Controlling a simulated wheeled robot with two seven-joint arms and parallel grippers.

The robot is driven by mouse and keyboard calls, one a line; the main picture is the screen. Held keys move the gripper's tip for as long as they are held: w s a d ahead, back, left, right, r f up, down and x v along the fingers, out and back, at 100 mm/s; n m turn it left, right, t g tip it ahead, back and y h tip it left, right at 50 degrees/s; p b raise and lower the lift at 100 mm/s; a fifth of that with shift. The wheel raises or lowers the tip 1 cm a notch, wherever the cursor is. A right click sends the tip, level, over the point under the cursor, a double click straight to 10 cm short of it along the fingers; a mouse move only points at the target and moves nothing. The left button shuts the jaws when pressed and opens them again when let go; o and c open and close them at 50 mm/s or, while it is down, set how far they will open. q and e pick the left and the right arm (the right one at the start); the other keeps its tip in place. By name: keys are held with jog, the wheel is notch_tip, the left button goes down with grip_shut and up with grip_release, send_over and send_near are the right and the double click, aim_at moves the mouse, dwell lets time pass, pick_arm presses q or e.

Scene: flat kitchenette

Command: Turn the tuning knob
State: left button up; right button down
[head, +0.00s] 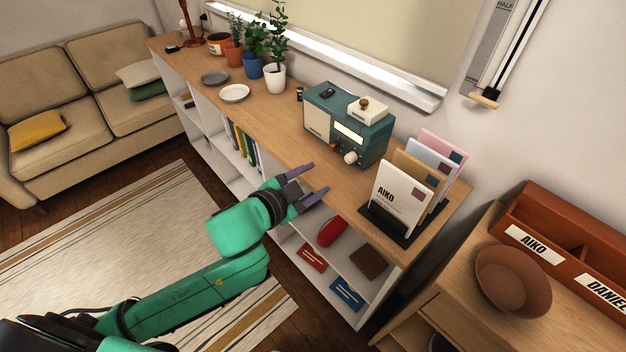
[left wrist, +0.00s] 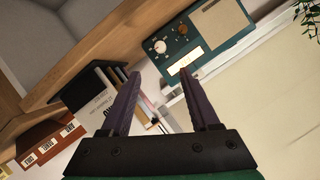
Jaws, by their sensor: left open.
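A teal radio (head: 375,141) stands on the long wooden shelf top, with a cream speaker panel and a lit dial on its front. A large white knob (head: 350,157) sits low on its front, below the dial. In the left wrist view the radio (left wrist: 224,52) appears rotated, with the white knob (left wrist: 160,47) near its left end and a smaller knob beside it. My left gripper (head: 318,178) is open and empty at the shelf's front edge, in front of the radio and apart from the knob. It also shows in the left wrist view (left wrist: 160,74). My right gripper is not in view.
A letter holder (head: 388,226) with several cards stands right of the radio. A small cream box (head: 368,112) sits on the radio. Plates (head: 235,93) and potted plants (head: 275,78) stand to the left. The shelf's front strip before the radio is clear.

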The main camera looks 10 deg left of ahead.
pick_arm(q)
jog(key=shift+f, duration=0.1)
jog(key=n+t+h+b, duration=0.2)
jog(key=n+h+b, duration=0.3)
jog(key=n, duration=0.3)
send_near(347, 161)
jog(key=x, duration=0.8)
jog(key=shift+w+d+p, duration=0.2)
jog(key=shift+w+p, duration=0.05)
jog(key=shift+p, duration=0.15)
grip_shut()
